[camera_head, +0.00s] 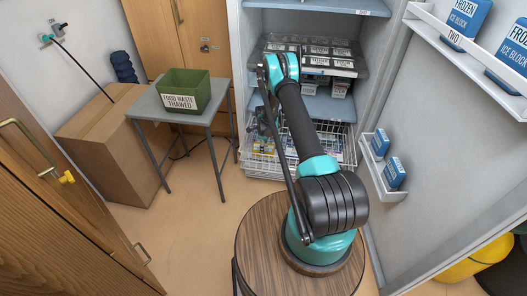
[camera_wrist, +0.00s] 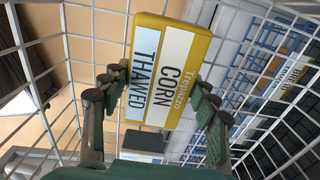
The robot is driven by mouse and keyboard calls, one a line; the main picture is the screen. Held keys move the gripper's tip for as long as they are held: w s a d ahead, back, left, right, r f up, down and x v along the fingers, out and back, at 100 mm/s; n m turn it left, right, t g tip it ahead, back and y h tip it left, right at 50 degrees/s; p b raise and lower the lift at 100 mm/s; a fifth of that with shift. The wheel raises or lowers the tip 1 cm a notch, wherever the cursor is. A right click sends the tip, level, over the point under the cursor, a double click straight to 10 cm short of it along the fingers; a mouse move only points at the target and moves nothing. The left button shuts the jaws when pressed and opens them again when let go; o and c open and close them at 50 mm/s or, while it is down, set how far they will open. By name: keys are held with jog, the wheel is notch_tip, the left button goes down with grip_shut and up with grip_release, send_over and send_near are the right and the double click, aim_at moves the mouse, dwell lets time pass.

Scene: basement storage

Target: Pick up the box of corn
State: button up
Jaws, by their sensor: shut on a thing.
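The box of corn (camera_wrist: 167,75) is yellow with a white label reading "CORN" and a pale blue strip reading "THAWED". It shows in the wrist view, upper middle. My gripper (camera_wrist: 160,100) has its two green-padded fingers on either side of the box and is shut on it. White wire basket mesh surrounds the box in that view. In the head view my gripper (camera_head: 265,125) is at the left front of the wire basket (camera_head: 290,168), low in the open freezer. The arm hides part of the basket, and I cannot make out the corn box there.
A green bin labelled "FOOD WASTE THAWED" (camera_head: 183,93) stands on a small grey table (camera_head: 150,104) to the left. The freezer door (camera_head: 440,110) stands open at right, with blue ice blocks (camera_head: 465,18) in its racks. A brown box (camera_head: 105,150) is beside the table.

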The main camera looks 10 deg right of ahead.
jog(key=c, duration=0.4)
jog(key=shift+o, duration=0.2)
